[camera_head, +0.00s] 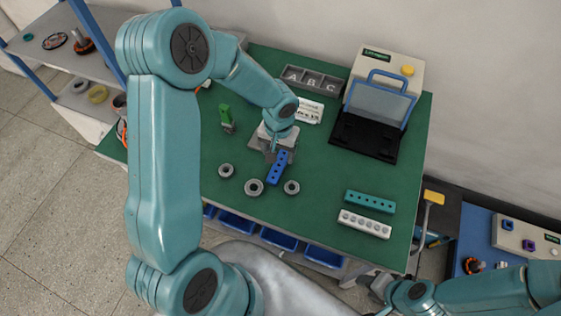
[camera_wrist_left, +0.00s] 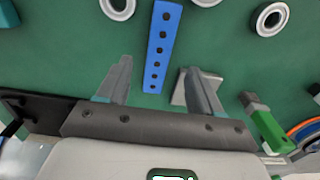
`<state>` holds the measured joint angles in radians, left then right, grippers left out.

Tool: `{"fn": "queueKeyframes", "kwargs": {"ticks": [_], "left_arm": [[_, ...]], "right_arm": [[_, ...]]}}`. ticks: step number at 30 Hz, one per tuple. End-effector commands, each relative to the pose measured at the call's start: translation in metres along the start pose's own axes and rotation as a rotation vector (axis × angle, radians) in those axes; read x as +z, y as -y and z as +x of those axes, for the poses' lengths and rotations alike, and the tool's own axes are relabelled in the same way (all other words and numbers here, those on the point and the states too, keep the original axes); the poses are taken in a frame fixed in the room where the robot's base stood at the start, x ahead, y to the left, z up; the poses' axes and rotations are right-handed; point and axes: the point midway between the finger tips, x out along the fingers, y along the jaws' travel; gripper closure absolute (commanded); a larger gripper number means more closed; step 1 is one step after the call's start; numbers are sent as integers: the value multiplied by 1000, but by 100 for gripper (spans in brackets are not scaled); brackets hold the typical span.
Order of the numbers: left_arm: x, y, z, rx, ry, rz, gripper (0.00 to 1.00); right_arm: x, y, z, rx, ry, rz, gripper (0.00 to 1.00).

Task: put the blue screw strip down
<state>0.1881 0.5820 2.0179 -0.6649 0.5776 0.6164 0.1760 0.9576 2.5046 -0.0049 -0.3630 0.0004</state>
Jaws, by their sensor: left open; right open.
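The blue screw strip (camera_head: 278,167) lies on the green table mat, among several grey rings. It also shows in the left wrist view (camera_wrist_left: 161,46), with a row of dark holes along it. My left gripper (camera_head: 271,155) is at the strip's far end. In the left wrist view the left gripper (camera_wrist_left: 158,82) is open, its fingers apart on either side of the strip's near end, with the strip touching neither finger. My right gripper (camera_head: 378,290) is at the bottom right, off the table's front edge and away from the strip; it is small in view.
A teal strip (camera_head: 370,201) and a white strip (camera_head: 364,224) lie at the right front. A green tool (camera_head: 226,118) stands left of the left gripper. A black fixture (camera_head: 364,137) and a grey A-B-C tray (camera_head: 311,80) are at the back.

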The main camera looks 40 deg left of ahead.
Motion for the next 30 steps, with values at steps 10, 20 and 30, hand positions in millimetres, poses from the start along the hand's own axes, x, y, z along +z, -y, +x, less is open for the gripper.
{"fn": "queueKeyframes", "kwargs": {"ticks": [10,20,30], "left_arm": [[-6,-2,45,0,4,-1,34],[-7,-2,53,0,-1,-1,37],[-7,-2,53,0,-1,0,100]], "right_arm": [[0,4,-12,0,0,0,57],[0,4,-12,0,0,0,57],[0,4,-12,0,0,0,57]]}}
